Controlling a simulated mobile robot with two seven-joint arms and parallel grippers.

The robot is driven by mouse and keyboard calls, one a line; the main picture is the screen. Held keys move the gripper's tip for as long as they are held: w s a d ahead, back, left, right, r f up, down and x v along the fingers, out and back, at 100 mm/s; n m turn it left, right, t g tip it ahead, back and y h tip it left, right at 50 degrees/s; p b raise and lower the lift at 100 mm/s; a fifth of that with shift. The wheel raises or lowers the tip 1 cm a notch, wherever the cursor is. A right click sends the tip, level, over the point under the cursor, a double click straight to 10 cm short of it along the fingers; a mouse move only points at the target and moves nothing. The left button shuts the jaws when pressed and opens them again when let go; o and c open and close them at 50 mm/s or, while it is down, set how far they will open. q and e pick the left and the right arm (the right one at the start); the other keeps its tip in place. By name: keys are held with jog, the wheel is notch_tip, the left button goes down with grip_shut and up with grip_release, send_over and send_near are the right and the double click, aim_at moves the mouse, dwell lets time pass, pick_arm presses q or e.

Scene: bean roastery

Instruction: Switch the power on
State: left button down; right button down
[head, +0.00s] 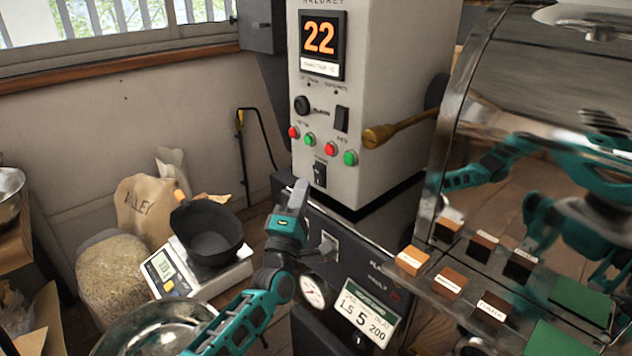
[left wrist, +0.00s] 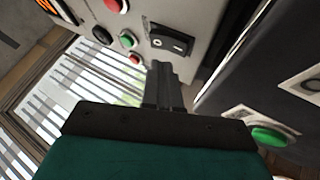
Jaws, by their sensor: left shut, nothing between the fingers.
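The white roaster control panel (head: 325,85) shows an orange 22 at its top. A black rocker switch (head: 320,174) sits low on the panel under a small label that is too small to read. The same switch shows large in the left wrist view (left wrist: 170,42), with a line mark and a circle mark on it. My left gripper (head: 300,186) is shut and empty, just left of and below the switch in the head view. In the left wrist view its fingertips (left wrist: 160,68) lie just below the switch; I cannot tell whether they touch the panel.
Red and green buttons (head: 350,158), a black knob (head: 302,105) and another black switch (head: 341,119) sit above. A wooden-handled lever (head: 398,132) sticks out right. A glass case (head: 450,160) with sample blocks stands right; a scale with a black pan (head: 207,232) stands left.

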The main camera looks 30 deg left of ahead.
pick_arm(q)
jog(key=shift+s, duration=0.1)
pick_arm(e)
jog(key=shift+r, duration=0.1)
